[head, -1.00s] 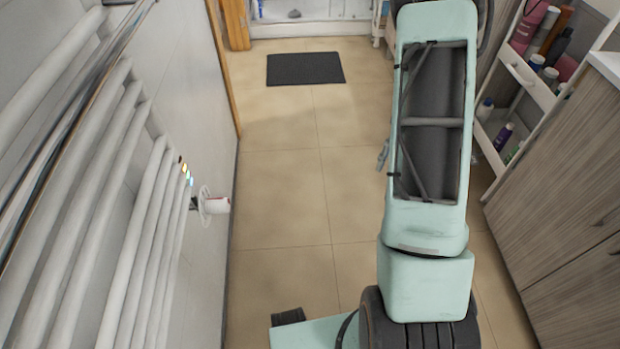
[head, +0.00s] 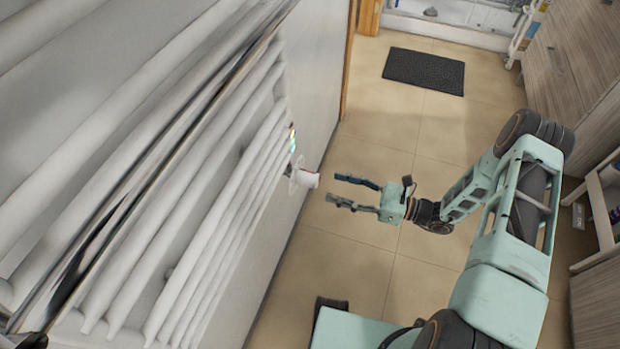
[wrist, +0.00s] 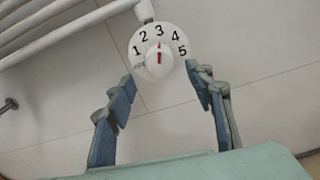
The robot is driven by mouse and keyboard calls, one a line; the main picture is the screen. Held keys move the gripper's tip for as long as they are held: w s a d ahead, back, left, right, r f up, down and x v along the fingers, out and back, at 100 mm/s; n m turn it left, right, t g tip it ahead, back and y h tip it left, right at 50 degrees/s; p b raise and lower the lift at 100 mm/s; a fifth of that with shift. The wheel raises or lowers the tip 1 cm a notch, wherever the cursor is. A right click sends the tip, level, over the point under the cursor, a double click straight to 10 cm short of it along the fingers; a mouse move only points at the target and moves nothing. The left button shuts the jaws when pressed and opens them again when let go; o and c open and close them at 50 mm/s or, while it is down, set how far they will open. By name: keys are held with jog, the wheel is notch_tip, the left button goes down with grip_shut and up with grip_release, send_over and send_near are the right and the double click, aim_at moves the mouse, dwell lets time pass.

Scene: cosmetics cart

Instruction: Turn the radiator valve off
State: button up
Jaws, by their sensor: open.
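The radiator valve (head: 307,179) is a white knob with a red mark, beside the lower end of the white radiator (head: 215,165). In the wrist view the valve (wrist: 158,50) faces me. Its dial shows numbers 1 to 5, and a red pointer stands near the 3. My gripper (head: 340,190) is open and empty, pointing left at the valve with a gap between them. In the wrist view the two fingertips (wrist: 160,80) stand apart, below and to either side of the dial. They do not appear to touch it.
A white wall runs behind the radiator. The tiled floor (head: 400,280) is clear beneath my arm. A dark mat (head: 424,71) lies at the back. A wooden cabinet (head: 585,60) and a white shelf cart (head: 600,215) stand at the right.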

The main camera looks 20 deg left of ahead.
aim_at(309, 179)
jog(key=a, duration=0.8)
jog(key=shift+w+a, duration=0.3)
jog(key=shift+a, duration=0.1)
jog(key=shift+c, duration=0.7)
jog(key=c, duration=1)
